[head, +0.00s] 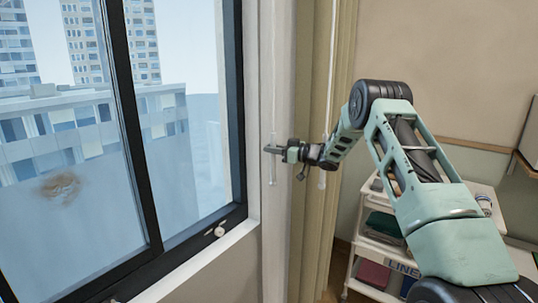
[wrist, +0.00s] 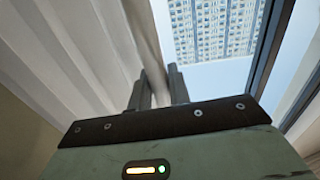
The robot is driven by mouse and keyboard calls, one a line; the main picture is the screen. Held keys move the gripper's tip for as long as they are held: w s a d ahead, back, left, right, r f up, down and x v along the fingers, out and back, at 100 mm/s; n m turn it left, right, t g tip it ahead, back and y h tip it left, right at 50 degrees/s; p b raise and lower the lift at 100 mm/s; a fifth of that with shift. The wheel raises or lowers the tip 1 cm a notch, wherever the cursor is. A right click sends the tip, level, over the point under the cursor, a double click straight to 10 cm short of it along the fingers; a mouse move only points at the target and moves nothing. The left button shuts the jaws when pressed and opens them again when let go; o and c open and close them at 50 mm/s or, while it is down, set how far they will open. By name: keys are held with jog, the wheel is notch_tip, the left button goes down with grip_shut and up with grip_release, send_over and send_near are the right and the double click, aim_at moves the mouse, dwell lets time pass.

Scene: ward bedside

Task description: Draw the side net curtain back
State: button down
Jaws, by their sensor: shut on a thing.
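The side net curtain (head: 284,75) is a narrow pale strip hanging beside the window's right edge. In the wrist view, pale pleated cloth (wrist: 70,50) fills the left side.
A dark-framed window (head: 180,150) fills the left, with a sill below. A beige drape (head: 320,225) hangs right of the net, with a second white rod (head: 327,100) in front. A linen trolley (head: 370,245) stands at the right, behind my arm.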

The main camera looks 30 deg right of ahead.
jog(key=shift+d+r, duration=0.1)
jog(key=shift+d, duration=0.2)
jog(key=c, duration=1.4)
grip_release()
jog(key=shift+d, duration=0.1)
jog(key=shift+o, duration=0.2)
jog(key=shift+w+r, duration=0.1)
jog(key=shift+r, duration=0.25)
notch_tip(320, 180, up, 9)
jog(key=b, duration=0.3)
jog(key=shift+r, duration=0.1)
